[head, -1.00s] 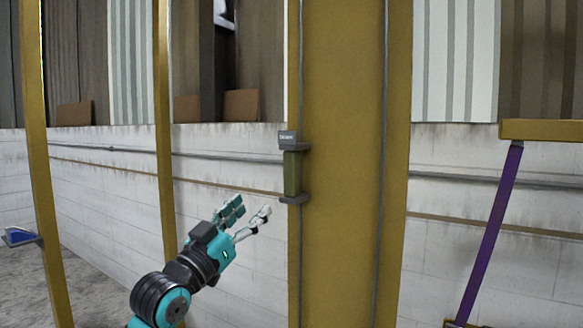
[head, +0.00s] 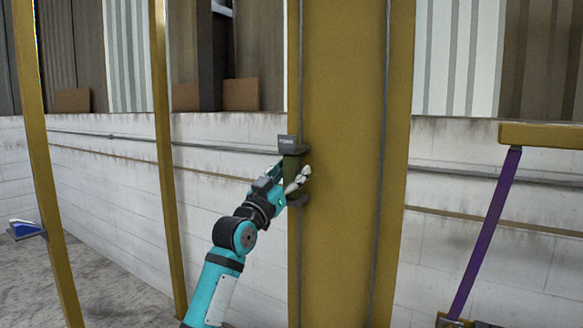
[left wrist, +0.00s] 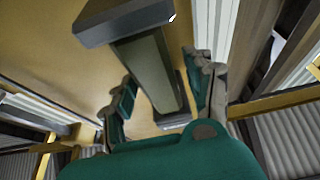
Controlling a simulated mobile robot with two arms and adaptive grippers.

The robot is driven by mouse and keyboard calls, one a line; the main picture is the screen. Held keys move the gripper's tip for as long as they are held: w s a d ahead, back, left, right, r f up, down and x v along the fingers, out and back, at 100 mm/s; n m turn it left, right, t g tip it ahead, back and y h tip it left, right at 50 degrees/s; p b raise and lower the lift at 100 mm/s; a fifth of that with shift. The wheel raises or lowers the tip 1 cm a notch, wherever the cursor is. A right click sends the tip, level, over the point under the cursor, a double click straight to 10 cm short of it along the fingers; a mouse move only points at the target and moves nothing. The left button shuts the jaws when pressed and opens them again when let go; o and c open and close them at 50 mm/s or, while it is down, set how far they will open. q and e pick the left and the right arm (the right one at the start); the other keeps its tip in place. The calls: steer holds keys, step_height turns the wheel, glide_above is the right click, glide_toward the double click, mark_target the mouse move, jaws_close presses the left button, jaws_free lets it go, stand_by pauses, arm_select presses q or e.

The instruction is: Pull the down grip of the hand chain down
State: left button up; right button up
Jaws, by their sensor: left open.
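The down grip (head: 291,168) is a dark olive upright bar with a grey labelled block (head: 289,146) at its top and a grey flange at its bottom, set at the left edge of a wide yellow column. My left gripper (head: 296,181) is at the grip, its fingers on either side of it and partly hiding it. In the left wrist view the grip (left wrist: 150,70) stands between the two open fingers (left wrist: 160,100), with gaps visible beside it. My right gripper is in neither view.
The wide yellow column (head: 343,100) stands directly behind the grip. Thinner yellow posts (head: 165,150) stand to the left, one with a blue item (head: 24,229) on a bracket. A purple bar (head: 487,230) leans at the right under a yellow beam (head: 545,134).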

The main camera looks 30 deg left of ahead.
arm_select(q)
steer(key=shift+w, duration=0.15)
steer(key=shift+c, duration=0.3)
jaws_close()
